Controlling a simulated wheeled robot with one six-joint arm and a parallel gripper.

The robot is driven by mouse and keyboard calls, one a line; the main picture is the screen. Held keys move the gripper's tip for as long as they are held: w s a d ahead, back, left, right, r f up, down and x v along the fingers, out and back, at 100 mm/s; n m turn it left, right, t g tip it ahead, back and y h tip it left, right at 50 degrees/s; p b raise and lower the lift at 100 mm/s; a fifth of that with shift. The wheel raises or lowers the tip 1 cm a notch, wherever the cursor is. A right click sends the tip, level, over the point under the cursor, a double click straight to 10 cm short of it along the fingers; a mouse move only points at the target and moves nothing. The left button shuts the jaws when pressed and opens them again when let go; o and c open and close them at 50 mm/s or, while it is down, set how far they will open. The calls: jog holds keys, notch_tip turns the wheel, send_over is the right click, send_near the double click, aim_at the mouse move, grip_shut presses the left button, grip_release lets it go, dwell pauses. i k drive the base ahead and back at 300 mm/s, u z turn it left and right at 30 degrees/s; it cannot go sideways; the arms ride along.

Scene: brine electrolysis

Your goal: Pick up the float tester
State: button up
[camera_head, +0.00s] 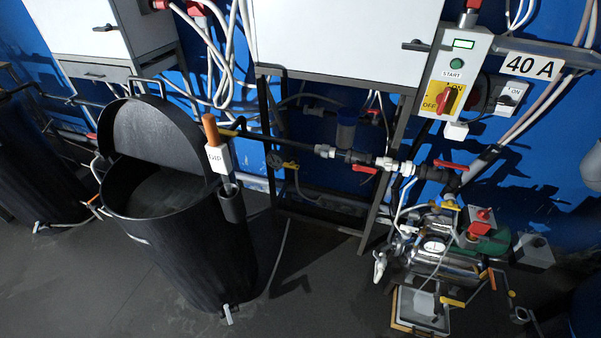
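An upright tool with an orange-brown handle (210,129) stands at the right rim of a black barrel, and it is probably the float tester. A white tag (219,158) with small lettering, perhaps "DIP", is at its lower part. A dark cup-like holder (231,204) is fixed to the barrel's side just below it. I cannot tell how the tool is seated or what its lower end looks like. My gripper is not in view.
The black barrel (190,255) has its half lid (155,135) raised. Pipes with red-handled valves (450,164) run to its right. A metal apparatus (435,250) stands at the lower right, below a switch panel (452,75). The dark floor (310,290) between is mostly clear.

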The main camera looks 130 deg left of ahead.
aim_at(218, 153)
jog(key=z, duration=2.2)
jog(key=k, duration=1.8)
jog(key=z, duration=2.7)
